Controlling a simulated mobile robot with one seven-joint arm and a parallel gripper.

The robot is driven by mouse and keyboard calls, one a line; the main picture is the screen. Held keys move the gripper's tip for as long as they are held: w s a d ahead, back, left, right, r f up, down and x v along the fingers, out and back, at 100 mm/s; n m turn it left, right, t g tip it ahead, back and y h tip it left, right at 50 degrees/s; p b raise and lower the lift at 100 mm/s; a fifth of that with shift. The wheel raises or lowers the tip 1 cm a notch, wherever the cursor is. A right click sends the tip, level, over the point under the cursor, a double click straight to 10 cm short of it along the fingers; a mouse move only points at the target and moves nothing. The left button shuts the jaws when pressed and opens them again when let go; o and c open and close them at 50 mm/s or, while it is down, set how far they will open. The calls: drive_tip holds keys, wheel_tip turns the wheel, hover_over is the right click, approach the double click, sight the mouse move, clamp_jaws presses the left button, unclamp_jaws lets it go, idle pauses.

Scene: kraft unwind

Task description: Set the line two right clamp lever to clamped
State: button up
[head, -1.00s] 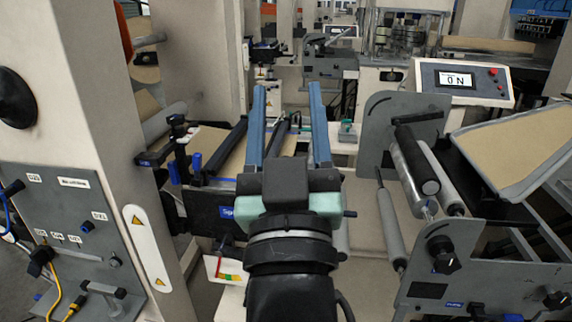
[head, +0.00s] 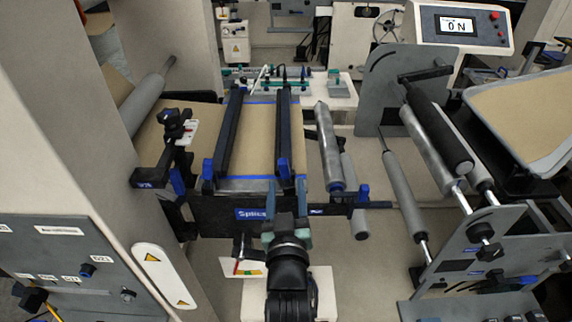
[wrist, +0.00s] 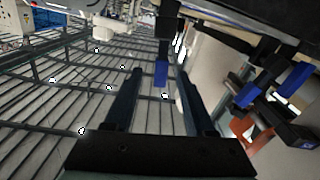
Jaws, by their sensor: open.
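The splice table (head: 258,185) carries two long black clamp bars, left (head: 230,130) and right (head: 284,125), over brown web. A blue lever (head: 284,169) stands at the near end of the right bar, and another (head: 207,170) at the left bar. No line number is legible here. My gripper (head: 286,190) is open, just in front of the right bar's lever. In the wrist view a blue lever (wrist: 161,73) appears between my fingertips (wrist: 160,72); contact cannot be told. My gripper hides part of the table's front edge.
A grey roller (head: 328,145) and a blue knob (head: 336,189) lie right of the right bar. A black bracket (head: 155,178) stands left. The unwind side plate (head: 470,255) is farther right. In the wrist view, blue parts (wrist: 292,78) stand at right.

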sight(285, 175)
drive_tip(key=shift+w+a+p, duration=0.15)
drive_tip(key=shift+w+p, duration=0.25)
drive_tip(key=shift+w, duration=2.65)
drive_tip(key=shift+c, duration=0.2)
clamp_jaws()
